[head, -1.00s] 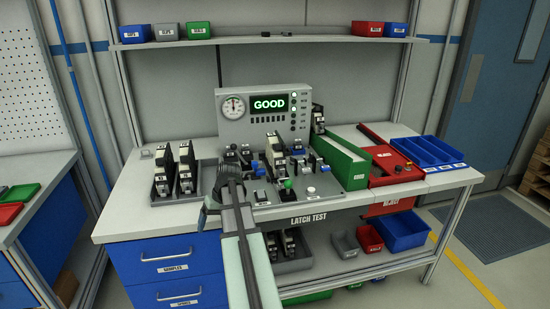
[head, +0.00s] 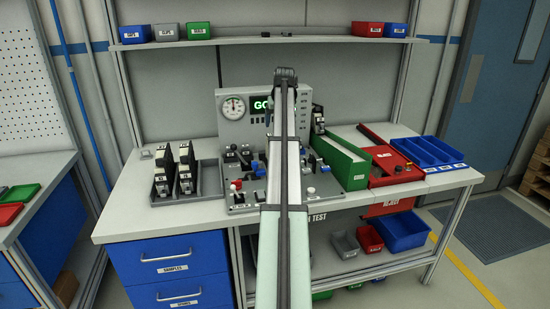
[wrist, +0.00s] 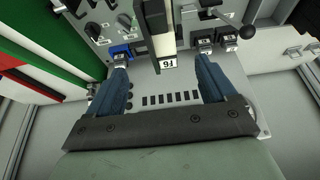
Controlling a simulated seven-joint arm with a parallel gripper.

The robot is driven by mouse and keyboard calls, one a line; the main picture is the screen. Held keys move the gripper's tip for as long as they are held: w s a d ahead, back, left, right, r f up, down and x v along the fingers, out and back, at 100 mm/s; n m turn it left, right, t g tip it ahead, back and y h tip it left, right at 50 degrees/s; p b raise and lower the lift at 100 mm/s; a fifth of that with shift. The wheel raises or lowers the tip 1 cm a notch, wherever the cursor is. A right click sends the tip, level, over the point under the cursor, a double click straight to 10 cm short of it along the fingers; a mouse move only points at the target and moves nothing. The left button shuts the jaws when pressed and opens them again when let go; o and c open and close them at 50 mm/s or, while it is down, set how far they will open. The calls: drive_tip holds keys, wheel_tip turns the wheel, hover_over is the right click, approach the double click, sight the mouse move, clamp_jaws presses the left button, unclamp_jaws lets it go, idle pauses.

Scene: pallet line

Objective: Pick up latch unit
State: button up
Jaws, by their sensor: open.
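A latch unit (wrist: 158,22), black with a cream strip, stands at the test fixture in the wrist view, with a white label near its lower end. My gripper (wrist: 161,52) is open, its two blue-grey fingers on either side of that unit's lower end, with visible gaps. Whether they reach its depth is unclear. In the head view my gripper (head: 285,75) is raised in front of the test panel, and my arm hides the fixture's middle and that unit. Two more black-and-cream latch units (head: 163,172) (head: 186,168) stand upright in the grey tray (head: 210,178) at left.
The test panel (head: 232,128) has a gauge and a partly covered green display. Levers, including a red knob (head: 237,185), stand on the fixture. A green bin (head: 345,160), a red box (head: 395,168) and a blue tray (head: 428,152) fill the right. A shelf (head: 270,40) runs above.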

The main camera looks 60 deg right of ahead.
drive_tip(key=x, duration=0.8)
drive_tip(key=shift+x, duration=2.85)
drive_tip(key=shift+w+d, duration=0.1)
drive_tip(key=shift+w, duration=0.1)
drive_tip(key=shift+c, duration=0.4)
drive_tip(key=shift+r, duration=0.1)
clamp_jaws()
